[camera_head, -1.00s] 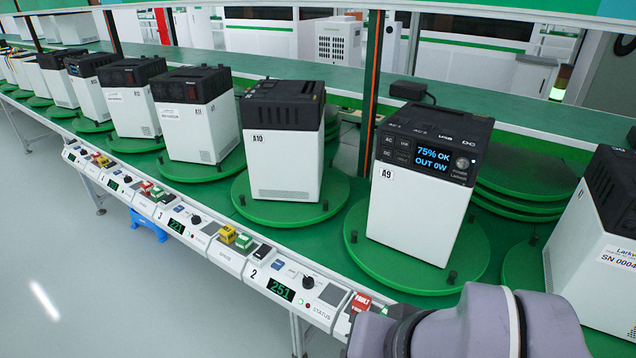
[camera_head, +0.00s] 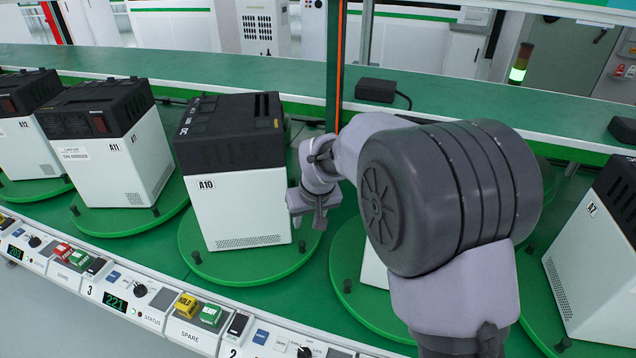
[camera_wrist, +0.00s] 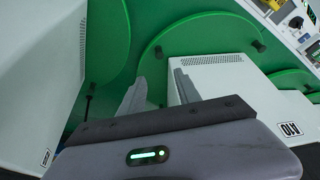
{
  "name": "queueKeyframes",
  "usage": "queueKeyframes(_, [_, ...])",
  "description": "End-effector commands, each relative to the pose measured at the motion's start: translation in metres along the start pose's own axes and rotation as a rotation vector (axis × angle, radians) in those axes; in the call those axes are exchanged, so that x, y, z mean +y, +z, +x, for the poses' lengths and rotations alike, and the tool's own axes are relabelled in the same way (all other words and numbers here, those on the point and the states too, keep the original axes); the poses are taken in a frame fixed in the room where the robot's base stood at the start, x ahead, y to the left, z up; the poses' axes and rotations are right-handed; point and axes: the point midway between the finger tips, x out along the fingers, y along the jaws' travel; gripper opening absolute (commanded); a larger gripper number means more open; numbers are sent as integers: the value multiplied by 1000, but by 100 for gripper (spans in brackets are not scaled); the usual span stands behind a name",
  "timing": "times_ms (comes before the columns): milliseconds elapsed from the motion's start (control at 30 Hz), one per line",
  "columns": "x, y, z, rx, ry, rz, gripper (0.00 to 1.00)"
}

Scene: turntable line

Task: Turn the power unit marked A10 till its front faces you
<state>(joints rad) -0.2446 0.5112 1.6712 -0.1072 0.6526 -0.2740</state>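The power unit A10 (camera_head: 238,205) is a white box with a black top and a low vent. It stands on a round green turntable (camera_head: 215,272) with short black pegs. The side facing me has the A10 label and no screen. Small white lettering shows on the left edge of its black top. My gripper (camera_head: 308,208) is beside its right side, over the turntable. In the wrist view the unit (camera_wrist: 235,85) is on the right, and my gripper's fingers (camera_wrist: 158,92) are apart with green between them. The right finger is close to the unit; I cannot tell if they touch.
Unit A11 (camera_head: 110,165) stands left of A10 on its own turntable. My arm hides most of the unit to the right. Unit A7 (camera_head: 590,260) is at far right. A control rail (camera_head: 150,305) with buttons and displays runs along the front. A black box (camera_head: 376,90) lies on the back shelf.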

Motion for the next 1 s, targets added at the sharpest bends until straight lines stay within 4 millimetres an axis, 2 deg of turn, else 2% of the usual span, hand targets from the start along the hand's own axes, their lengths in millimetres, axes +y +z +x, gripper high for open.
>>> queueKeyframes(167, [-4,-2,33,-6,0,-26,40])
queueKeyframes(400, [-3,0,105,-7,0,-25,40])
queueKeyframes(600, [-3,0,156,-7,0,-23,40])
queueKeyframes(800, [-3,-1,183,-6,0,-23,40])
queueKeyframes(1000, [-3,-2,189,-6,0,-22,40])
